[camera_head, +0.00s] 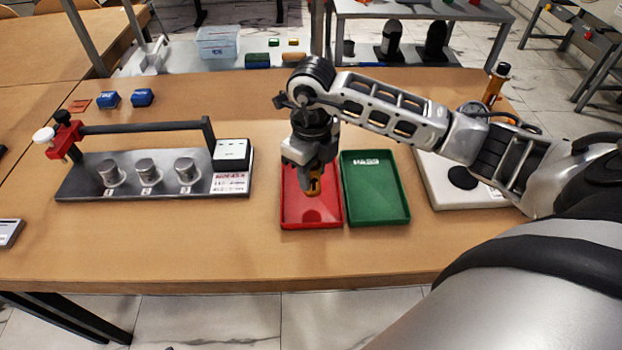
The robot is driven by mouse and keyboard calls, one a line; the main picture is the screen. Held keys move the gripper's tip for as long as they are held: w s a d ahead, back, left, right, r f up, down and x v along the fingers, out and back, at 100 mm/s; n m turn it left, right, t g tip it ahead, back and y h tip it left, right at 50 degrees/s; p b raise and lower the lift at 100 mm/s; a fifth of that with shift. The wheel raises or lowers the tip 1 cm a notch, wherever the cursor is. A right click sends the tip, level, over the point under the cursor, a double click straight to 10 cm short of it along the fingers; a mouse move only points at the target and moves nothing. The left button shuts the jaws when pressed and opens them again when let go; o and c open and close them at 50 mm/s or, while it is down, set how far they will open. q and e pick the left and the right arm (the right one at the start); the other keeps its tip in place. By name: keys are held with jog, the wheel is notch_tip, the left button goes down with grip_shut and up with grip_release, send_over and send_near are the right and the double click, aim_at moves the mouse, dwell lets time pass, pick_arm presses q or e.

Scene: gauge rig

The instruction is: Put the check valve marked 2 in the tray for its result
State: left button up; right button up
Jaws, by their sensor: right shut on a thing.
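My right gripper (315,184) is over the red tray (297,220) and is shut on a small orange-brown thing, likely a brass check valve. The gripper hides much of it and no number on it can be read. I cannot tell whether it touches the tray floor. The green tray (378,195) stands just right of the red one; it is empty and has a white label at its back. On the left, the gauge rig (75,184) holds three grey metal cylinders (148,174) in a row with small number tags. My left gripper is not in view.
The rig has a dark bar, a red clamp (66,137) and a white-topped box (232,154) with a printed card. Two blue blocks (142,97) lie at the back left. A white device (452,190) stands right of the green tray. The table front is clear.

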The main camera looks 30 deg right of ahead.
notch_tip(320, 180, down, 3)
jog(key=shift+w+f+p, duration=0.1)
jog(key=shift+w+p, duration=0.05)
jog(key=shift+p, duration=0.2)
jog(key=shift+f, duration=0.1)
jog(key=shift+f, duration=0.15)
jog(key=o, duration=1.1)
jog(key=shift+o, duration=0.2)
